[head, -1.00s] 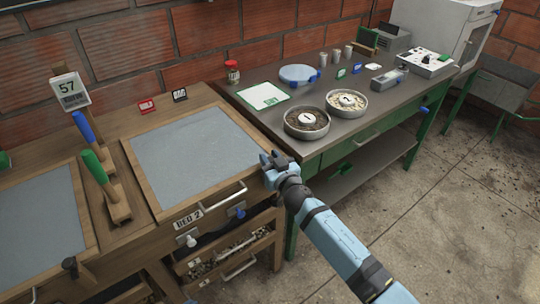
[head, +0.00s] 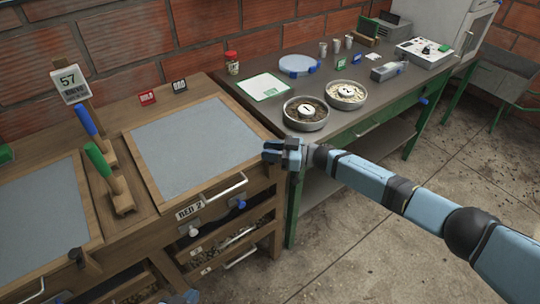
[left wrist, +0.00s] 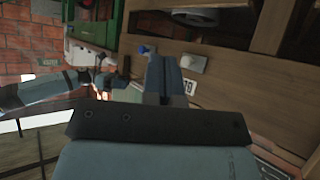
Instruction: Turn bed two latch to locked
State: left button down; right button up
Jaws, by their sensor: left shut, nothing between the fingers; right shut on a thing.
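Bed two (head: 152,192) is a wooden bench section with a grey top and a "BED 2" label (head: 189,210). On its front, below the pull bar, are a white knob (head: 193,231) and a blue knob (head: 240,204). I cannot tell which position either knob marks. My left gripper (left wrist: 168,75) is shut and empty, pointing at the bench front.
A green-framed table (head: 340,138) adjoins on the right, with two round pans (head: 306,124) (head: 346,106) near its front. The floor (head: 345,245) in front is clear.

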jog(key=n+g+b, duration=0.2)
jog(key=g+b, duration=0.1)
jog(key=n+g+b, duration=0.1)
jog(key=shift+w+f+g+b, duration=0.1)
jog(key=shift+f+g+b, duration=0.2)
jog(key=shift+g+b, duration=0.1)
jog(key=shift+n+g+b, duration=0.3)
jog(key=shift+g+b, duration=0.05)
jog(key=shift+g, duration=0.15)
jog(key=shift+r+n+g+b, duration=0.15)
jog(key=shift+n+g+b, duration=0.25)
jog(key=shift+g+b, duration=0.2)
pick_arm(q)
jog(key=f, duration=0.2)
jog(key=w+d+f, duration=0.1)
jog(key=f, duration=0.1)
jog(key=shift+w+f, duration=0.1)
pick_arm(e)
jog(key=shift+r+g, duration=0.1)
jog(key=shift+g, duration=0.2)
pick_arm(q)
jog(key=shift+a+f+b, duration=0.1)
jog(key=shift+a+b, duration=0.05)
jog(key=shift+b, duration=0.15)
pick_arm(e)
jog(key=o, duration=0.8)
jog(key=shift+o, duration=0.2)
